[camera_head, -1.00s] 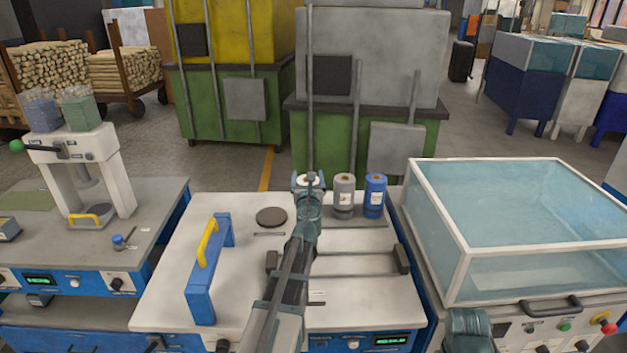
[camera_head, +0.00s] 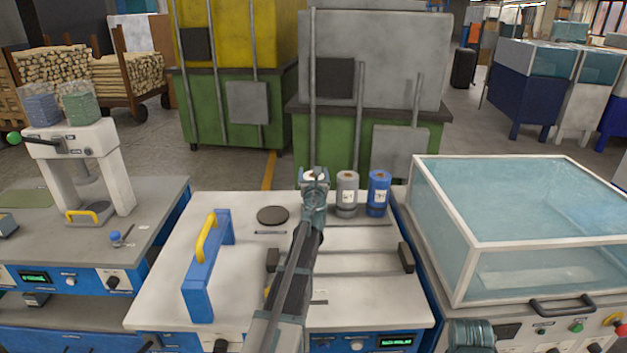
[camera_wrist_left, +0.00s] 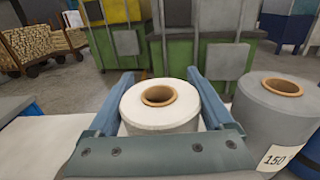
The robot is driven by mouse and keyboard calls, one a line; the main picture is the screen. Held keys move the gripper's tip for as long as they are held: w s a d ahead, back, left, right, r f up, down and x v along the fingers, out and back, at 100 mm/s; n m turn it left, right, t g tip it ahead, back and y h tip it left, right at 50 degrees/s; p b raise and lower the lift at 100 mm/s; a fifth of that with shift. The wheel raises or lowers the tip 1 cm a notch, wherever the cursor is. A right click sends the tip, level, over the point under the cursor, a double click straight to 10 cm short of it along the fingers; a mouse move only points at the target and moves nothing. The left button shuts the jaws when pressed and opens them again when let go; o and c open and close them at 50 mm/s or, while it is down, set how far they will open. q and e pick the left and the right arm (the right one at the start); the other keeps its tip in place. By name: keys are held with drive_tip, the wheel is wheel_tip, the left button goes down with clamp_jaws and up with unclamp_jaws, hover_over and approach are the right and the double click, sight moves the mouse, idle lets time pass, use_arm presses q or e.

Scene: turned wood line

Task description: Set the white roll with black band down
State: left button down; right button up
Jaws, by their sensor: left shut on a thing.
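The white roll (camera_wrist_left: 160,105) is between the two fingers of my left gripper (camera_wrist_left: 160,100), which is shut on it. It stands upright, with a brown core hole facing up; its lower part and any black band are hidden by the gripper. In the head view my left gripper (camera_head: 314,180) is at the back of the middle bench, left of the grey roll, and mostly covers the white roll. I cannot tell whether the roll's base touches the bench.
A grey roll (camera_head: 347,195) and a blue roll (camera_head: 378,194) stand upright just to the right. A dark disc (camera_head: 272,215) lies to the left, near a blue frame with a yellow handle (camera_head: 209,265). A glass-covered machine (camera_head: 530,215) stands on the right.

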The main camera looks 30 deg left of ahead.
use_arm(q)
drive_tip(key=shift+r, duration=0.15)
drive_tip(key=shift+f, duration=0.25)
unclamp_jaws()
drive_tip(key=shift+r, duration=0.15)
drive_tip(key=shift+r, duration=0.2)
drive_tip(key=v, duration=1.2)
drive_tip(key=shift+f, duration=0.15)
